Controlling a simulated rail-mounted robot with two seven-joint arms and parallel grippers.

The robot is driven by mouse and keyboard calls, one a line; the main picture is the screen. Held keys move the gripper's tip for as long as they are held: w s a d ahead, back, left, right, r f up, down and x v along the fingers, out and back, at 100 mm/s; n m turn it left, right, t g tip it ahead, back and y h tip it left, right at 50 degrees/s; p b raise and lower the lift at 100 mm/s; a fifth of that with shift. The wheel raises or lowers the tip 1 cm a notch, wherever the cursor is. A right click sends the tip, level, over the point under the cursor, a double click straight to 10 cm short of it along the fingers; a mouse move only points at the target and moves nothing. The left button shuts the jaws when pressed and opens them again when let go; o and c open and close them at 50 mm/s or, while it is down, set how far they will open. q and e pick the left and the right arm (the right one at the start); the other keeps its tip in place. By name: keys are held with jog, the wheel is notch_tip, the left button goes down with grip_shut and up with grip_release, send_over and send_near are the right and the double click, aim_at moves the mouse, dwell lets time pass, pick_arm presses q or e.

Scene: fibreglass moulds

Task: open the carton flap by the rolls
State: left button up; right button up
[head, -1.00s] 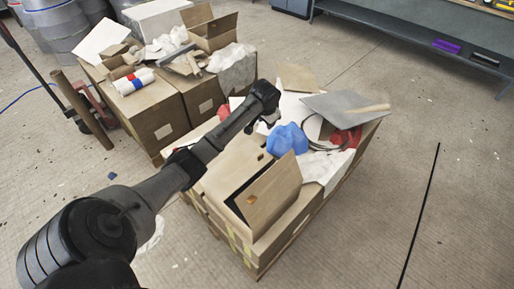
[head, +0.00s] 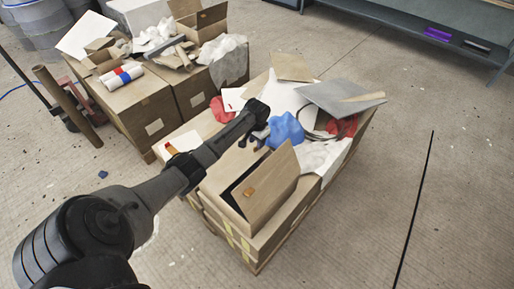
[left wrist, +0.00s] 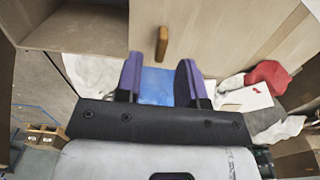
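The white rolls with red and blue bands (head: 122,75) lie on the left carton stack (head: 140,105). A nearer carton (head: 222,190) has one flap (head: 268,187) tilted up, with a brown tab and a dark gap beside it. My left gripper (head: 262,138) is over the far end of this carton, next to the blue bag (head: 287,130). In the left wrist view my gripper's purple fingers (left wrist: 160,82) are apart with nothing held. A cardboard panel with a brown tab (left wrist: 162,43) is ahead of them, apart from the fingertips. My right gripper is not in view.
A grey sheet (head: 335,95), red cloth (head: 343,126) and white cloth (head: 322,155) lie behind the nearer carton. An open carton (head: 202,22) stands on the left stack. Concrete floor (head: 450,190) on the right is clear apart from a black strip.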

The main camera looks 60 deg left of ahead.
pick_arm(q)
jog(key=shift+f+b, duration=0.35)
jog(key=shift+f, duration=1.15)
grip_shut()
